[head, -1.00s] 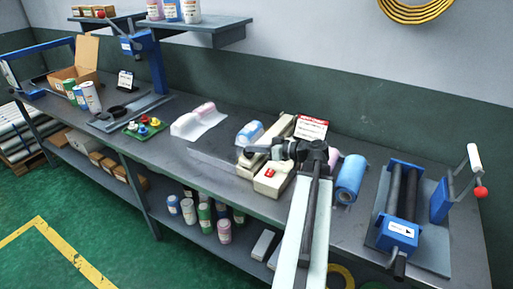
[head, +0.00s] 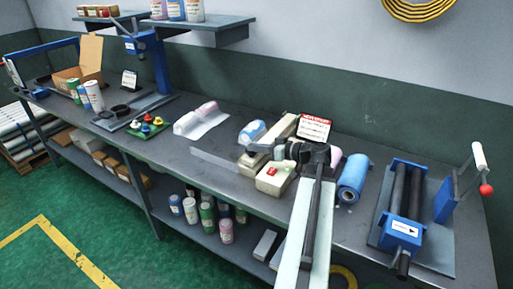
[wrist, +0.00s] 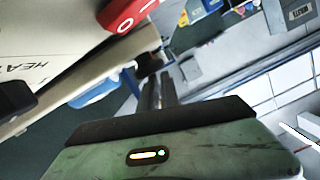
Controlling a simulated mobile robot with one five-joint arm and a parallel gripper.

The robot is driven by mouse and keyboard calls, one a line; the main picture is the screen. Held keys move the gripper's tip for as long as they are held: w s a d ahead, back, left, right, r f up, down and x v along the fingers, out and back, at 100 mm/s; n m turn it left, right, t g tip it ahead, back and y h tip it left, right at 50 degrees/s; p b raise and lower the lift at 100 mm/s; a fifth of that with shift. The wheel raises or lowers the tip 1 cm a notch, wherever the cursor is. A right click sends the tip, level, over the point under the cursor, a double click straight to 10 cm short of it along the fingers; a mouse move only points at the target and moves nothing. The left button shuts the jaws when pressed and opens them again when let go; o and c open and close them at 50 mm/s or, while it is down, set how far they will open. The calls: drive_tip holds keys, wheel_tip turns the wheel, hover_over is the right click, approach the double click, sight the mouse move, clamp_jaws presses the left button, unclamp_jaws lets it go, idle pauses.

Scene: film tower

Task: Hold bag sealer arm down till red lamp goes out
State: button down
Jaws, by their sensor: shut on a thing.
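The bag sealer (head: 272,181) is a cream machine on the bench, with a long cream arm (head: 285,126) running back towards the wall. Its red rocker switch (head: 273,170) also shows close up in the wrist view (wrist: 125,12), beside lettering that starts "HEA". My gripper (head: 258,150) is shut at the sealer's arm, towards its front end. The exact contact is hidden. The arm looks low over the base, but I cannot tell whether it is fully down. I cannot make out a separate red lamp, lit or unlit.
A red-and-white sign (head: 314,128) stands behind the sealer. A blue roll (head: 353,178) lies to its right, then a blue roller machine (head: 402,229) with a red-knobbed lever. Wrapped pink (head: 205,112) and blue (head: 252,132) items lie to the left.

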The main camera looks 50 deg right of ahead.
drive_tip(key=shift+s+a+f+g, duration=0.1)
drive_tip(key=shift+a+f+g, duration=0.1)
drive_tip(key=shift+f, duration=0.3)
drive_tip(key=shift+s+a+f+g, duration=0.1)
drive_tip(key=shift+f+g, duration=0.1)
drive_tip(key=shift+f, duration=0.25)
drive_tip(key=shift+t, duration=0.3)
drive_tip(key=r+p, duration=0.1)
drive_tip(key=r, duration=0.1)
drive_tip(key=r+p, duration=0.4)
drive_tip(key=shift+w, duration=0.4)
drive_tip(key=p+v, duration=0.2)
drive_tip(key=v, duration=0.8)
drive_tip(key=shift+s+r, duration=0.2)
drive_tip(key=shift+r, duration=0.05)
